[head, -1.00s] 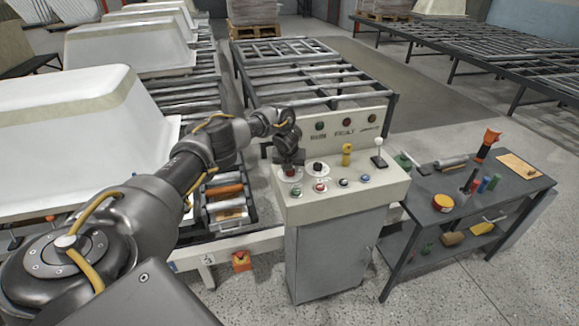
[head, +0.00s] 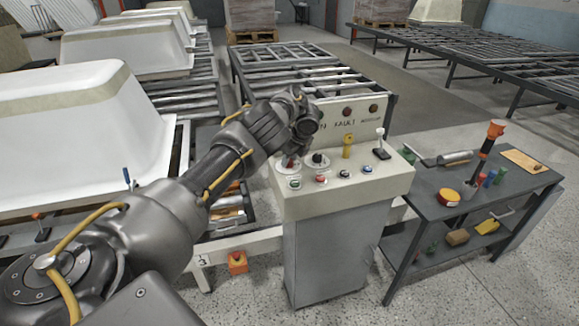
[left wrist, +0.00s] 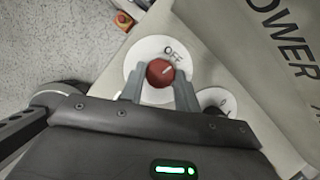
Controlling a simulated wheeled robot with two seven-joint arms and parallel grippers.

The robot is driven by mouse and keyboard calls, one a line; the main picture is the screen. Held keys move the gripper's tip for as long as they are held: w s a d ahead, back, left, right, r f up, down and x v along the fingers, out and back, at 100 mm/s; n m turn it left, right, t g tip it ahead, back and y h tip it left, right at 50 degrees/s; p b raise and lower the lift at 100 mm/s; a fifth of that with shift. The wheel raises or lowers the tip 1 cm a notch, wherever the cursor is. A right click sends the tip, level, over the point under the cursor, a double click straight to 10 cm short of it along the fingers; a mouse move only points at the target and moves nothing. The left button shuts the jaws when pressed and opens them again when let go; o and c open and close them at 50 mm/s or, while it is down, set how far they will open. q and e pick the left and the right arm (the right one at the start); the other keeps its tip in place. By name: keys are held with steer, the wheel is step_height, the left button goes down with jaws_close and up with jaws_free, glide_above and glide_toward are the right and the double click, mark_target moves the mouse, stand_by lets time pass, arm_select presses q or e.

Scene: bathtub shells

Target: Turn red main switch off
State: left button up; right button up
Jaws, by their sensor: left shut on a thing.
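The red main switch (left wrist: 161,72) is a round red knob with a short white mark, on a white disc (left wrist: 146,50) lettered "OFF". The mark slants up and right, roughly towards the lettering. My left gripper (left wrist: 160,88) has a finger on each side of the knob and is shut on it. In the head view the knob (head: 290,163) shows small at the left of the console top, with my left wrist above it and partly hiding the area. My right gripper is in neither view.
The grey console (head: 345,191) carries a second dial (head: 317,160), several push buttons, a yellow knob (head: 347,146) and a black-based lever (head: 381,150). Its upright panel stands close behind my wrist. A tool table (head: 470,190) is on the right, a white tub shell (head: 80,130) on the left.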

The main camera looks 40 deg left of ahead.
arm_select(q)
steer(key=shift+n+g, duration=0.4)
steer(key=shift+n, duration=0.6)
steer(key=o, duration=1)
steer(key=shift+a, duration=0.1)
steer(key=shift+w+r, duration=0.1)
steer(key=b+v, duration=0.1)
steer(key=v, duration=0.9)
steer(key=shift+d+r, duration=0.25)
steer(key=shift+r, duration=0.05)
